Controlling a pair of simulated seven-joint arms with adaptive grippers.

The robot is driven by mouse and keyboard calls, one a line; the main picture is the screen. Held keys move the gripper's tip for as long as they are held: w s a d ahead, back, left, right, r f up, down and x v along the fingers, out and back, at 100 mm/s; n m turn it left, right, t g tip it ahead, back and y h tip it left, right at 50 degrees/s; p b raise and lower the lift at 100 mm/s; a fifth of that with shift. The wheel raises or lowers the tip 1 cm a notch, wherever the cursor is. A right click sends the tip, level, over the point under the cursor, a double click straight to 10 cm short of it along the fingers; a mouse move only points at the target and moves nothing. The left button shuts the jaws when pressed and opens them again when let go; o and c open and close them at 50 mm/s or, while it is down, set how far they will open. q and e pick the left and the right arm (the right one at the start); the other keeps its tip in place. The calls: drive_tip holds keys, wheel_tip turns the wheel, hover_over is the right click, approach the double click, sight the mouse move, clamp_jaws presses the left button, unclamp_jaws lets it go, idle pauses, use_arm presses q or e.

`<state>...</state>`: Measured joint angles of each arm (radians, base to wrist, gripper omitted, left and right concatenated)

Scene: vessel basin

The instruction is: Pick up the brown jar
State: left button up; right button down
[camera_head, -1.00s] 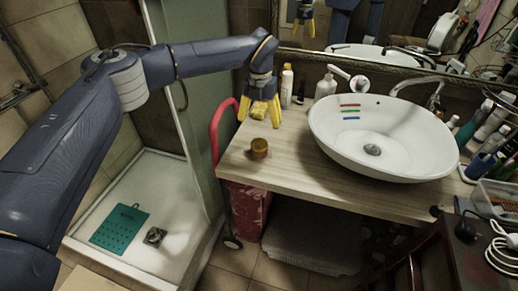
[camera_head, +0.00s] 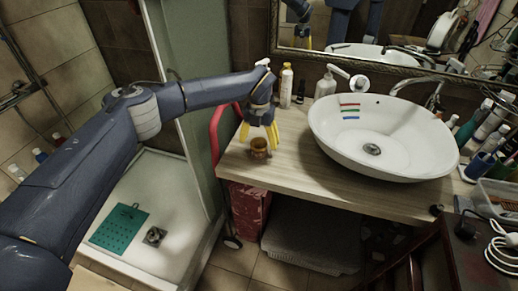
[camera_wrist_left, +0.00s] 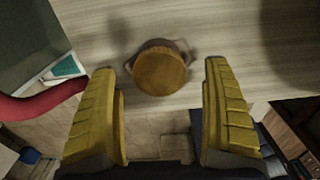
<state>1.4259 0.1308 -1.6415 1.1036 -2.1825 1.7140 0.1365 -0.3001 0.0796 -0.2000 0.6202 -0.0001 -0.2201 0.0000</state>
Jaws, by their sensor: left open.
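The small brown jar (camera_head: 259,149) stands upright on the wooden counter near its front left edge. In the left wrist view its round brown lid (camera_wrist_left: 160,71) shows from above, beyond and between the two yellow fingers. My left gripper (camera_head: 259,134) is open and empty, pointing down just above and behind the jar in the head view. The fingertips also show in the left wrist view (camera_wrist_left: 162,75), one on each side of the jar with a gap to it. I cannot tell whether a finger touches it. My right gripper is not in view.
A white basin (camera_head: 400,165) takes up the right of the counter (camera_head: 290,170). Bottles (camera_head: 286,86) and a soap dispenser (camera_head: 326,86) stand at the back. A red curved handle (camera_head: 215,130) is close to the counter's left edge. The counter front right of the jar is clear.

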sight(259, 143)
use_arm(q)
wheel_tip(259, 143, down, 4)
drive_tip(key=shift+r, duration=0.25)
drive_tip(key=c, duration=1.6)
drive_tip(key=shift+o, duration=0.2)
